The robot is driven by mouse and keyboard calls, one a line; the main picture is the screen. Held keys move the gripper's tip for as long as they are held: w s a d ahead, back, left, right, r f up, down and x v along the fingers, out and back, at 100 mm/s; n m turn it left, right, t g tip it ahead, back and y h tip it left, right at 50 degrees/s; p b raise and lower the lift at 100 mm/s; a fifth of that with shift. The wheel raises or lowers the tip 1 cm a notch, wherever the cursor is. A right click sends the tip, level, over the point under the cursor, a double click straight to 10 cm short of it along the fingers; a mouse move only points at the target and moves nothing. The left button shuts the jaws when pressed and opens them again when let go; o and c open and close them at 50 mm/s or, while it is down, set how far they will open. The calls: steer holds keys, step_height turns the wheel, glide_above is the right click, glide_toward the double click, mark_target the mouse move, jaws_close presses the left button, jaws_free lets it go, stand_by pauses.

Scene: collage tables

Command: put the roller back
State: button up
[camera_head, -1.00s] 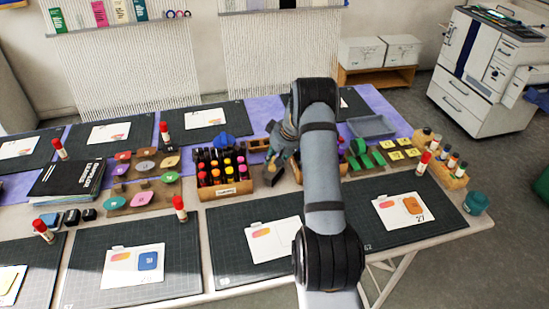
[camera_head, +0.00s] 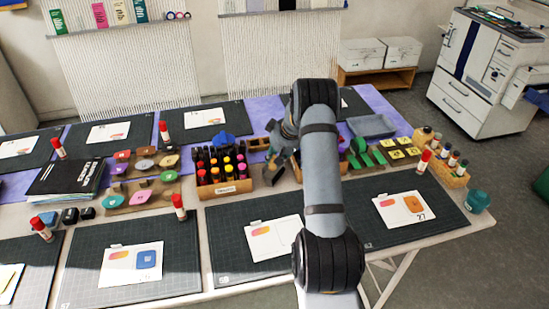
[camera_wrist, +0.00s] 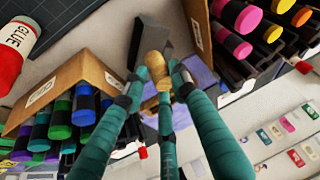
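In the wrist view a tool with a tan wooden handle (camera_wrist: 152,68) and a dark grey head (camera_wrist: 176,32) stands out from between my fingers; it looks like the roller. My gripper (camera_wrist: 157,76) has its teal fingers close in on the handle from both sides, and they appear to touch it. In the head view my gripper (camera_head: 283,150) is low over the table, right of the wooden marker box, partly hidden by my arm. The roller's far end is hard to make out there.
A wooden marker box (camera_head: 230,188) stands close left of my gripper; in the wrist view marker boxes flank it on both sides. A red-capped glue stick (camera_wrist: 10,62) is at the wrist view's left edge. A grey tray (camera_head: 372,126) and green blocks (camera_head: 365,155) lie to the right.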

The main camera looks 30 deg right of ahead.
steer(key=shift+o, duration=1.1)
steer(key=shift+a+f, duration=0.1)
steer(key=shift+f, duration=0.55)
steer(key=shift+o, duration=0.6)
steer(key=shift+r, duration=0.1)
steer(key=shift+o, duration=0.4)
steer(key=shift+r, duration=0.15)
step_height(320, 180, up, 2)
steer(key=shift+r+p, duration=0.1)
steer(key=shift+p, duration=1.1)
steer(key=b+v, duration=0.2)
steer(key=v, duration=0.9)
steer(key=shift+s, duration=0.1)
